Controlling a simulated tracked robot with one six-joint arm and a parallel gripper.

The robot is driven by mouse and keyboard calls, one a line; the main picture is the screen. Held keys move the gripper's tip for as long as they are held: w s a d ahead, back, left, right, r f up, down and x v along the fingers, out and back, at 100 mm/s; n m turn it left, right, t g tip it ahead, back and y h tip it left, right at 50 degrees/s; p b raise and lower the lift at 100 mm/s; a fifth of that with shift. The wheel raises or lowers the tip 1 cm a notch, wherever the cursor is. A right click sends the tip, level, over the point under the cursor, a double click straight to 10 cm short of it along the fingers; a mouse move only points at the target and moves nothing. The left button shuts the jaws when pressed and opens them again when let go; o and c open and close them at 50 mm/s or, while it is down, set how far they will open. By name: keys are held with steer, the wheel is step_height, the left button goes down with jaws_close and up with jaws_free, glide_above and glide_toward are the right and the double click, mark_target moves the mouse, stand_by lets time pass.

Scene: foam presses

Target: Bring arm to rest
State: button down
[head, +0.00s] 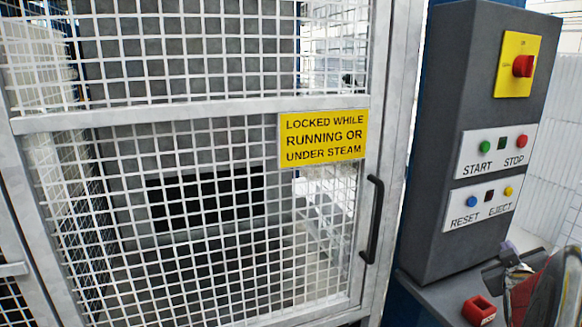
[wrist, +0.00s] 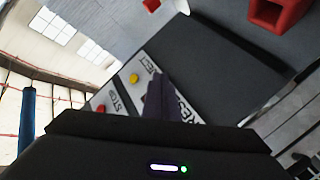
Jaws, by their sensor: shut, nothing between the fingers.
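My gripper (wrist: 158,98) is shut and empty. In the wrist view its narrow purple fingers point up the picture, in front of the white button labels of the control box (wrist: 215,65). I cannot tell whether they touch the box. In the head view part of my arm shows at the lower right, below and right of the control box (head: 465,120). The arm is bent and cut off by the picture's edge. A purple part shows there, but the fingertips are not clear.
A mesh guard door (head: 190,108) with a black handle (head: 372,220) and yellow sign (head: 323,138) fills the left and middle. The box carries labelled buttons and a red rotary switch (head: 522,66).

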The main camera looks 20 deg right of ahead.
steer(key=s+a+f+m+g+y, duration=0.2)
steer(key=s+a+f+m+g, duration=0.15)
steer(key=f, duration=0.35)
steer(key=s+a+f+g+y, duration=0.1)
steer(key=a+f+g+y, duration=0.25)
steer(key=a, duration=1.15)
steer(key=s+a+r+n+y, duration=0.1)
steer(key=a+y, duration=0.1)
steer(key=a, duration=0.8)
steer(key=s+a+r+n+t+y, duration=0.1)
steer(key=s+a+r+n+y, duration=0.1)
steer(key=a, duration=0.8)
steer(key=s+a+r+n+y, duration=0.1)
steer(key=s+a+y, duration=0.1)
steer(key=a, duration=0.9)
steer(key=shift+r, duration=0.4)
steer(key=shift+a+n, duration=0.1)
steer(key=shift+n, duration=0.15)
